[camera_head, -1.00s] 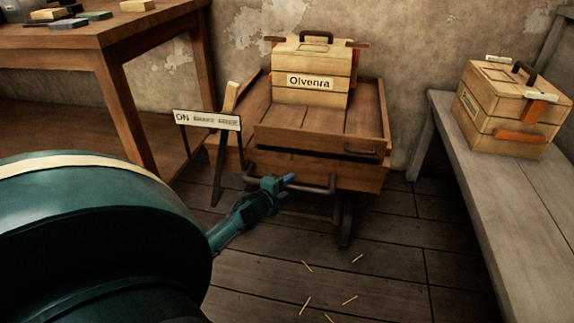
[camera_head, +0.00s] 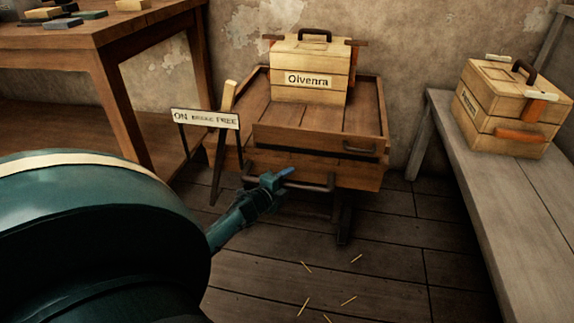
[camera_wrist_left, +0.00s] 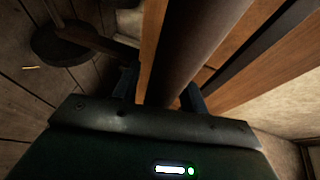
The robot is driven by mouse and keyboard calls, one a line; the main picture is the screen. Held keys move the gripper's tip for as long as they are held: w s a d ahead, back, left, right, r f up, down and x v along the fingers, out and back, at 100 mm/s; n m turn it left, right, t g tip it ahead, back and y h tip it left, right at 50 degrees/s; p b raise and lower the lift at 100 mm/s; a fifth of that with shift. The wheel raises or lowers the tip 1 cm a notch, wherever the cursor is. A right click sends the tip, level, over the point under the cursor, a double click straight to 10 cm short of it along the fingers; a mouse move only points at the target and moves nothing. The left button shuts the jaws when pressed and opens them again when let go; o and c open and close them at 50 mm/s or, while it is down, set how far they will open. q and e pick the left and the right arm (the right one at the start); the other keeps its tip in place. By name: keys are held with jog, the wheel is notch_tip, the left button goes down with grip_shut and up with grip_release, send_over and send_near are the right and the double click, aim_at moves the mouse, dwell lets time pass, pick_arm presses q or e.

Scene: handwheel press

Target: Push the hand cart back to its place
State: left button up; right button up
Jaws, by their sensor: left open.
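The wooden hand cart (camera_head: 323,135) stands against the back wall with a box labelled Olvenra (camera_head: 310,90) on its bed. A dark push bar (camera_head: 318,188) runs across its near side. My left gripper (camera_head: 287,173) is at this bar, near its middle. In the left wrist view a thick dark bar (camera_wrist_left: 195,50) runs between the open fingers of the left gripper (camera_wrist_left: 160,92); whether they touch it I cannot tell. A wooden lever (camera_head: 229,97) rises at the cart's left, behind a sign reading ON BRAKE FREE (camera_head: 205,119). My right gripper is not in view.
A wooden workbench (camera_head: 150,35) with small blocks stands at the left, its leg close to the sign. A grey bench (camera_head: 500,190) with another wooden box (camera_head: 510,105) runs along the right. Yellow straws (camera_head: 348,300) lie on the floor in front of the cart.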

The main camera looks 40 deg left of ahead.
pick_arm(q)
jog(key=p+v, duration=0.5)
jog(key=v, duration=0.8)
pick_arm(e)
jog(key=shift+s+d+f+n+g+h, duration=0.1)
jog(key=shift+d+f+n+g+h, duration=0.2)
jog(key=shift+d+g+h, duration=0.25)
pick_arm(q)
jog(key=shift+s+a+r, duration=0.1)
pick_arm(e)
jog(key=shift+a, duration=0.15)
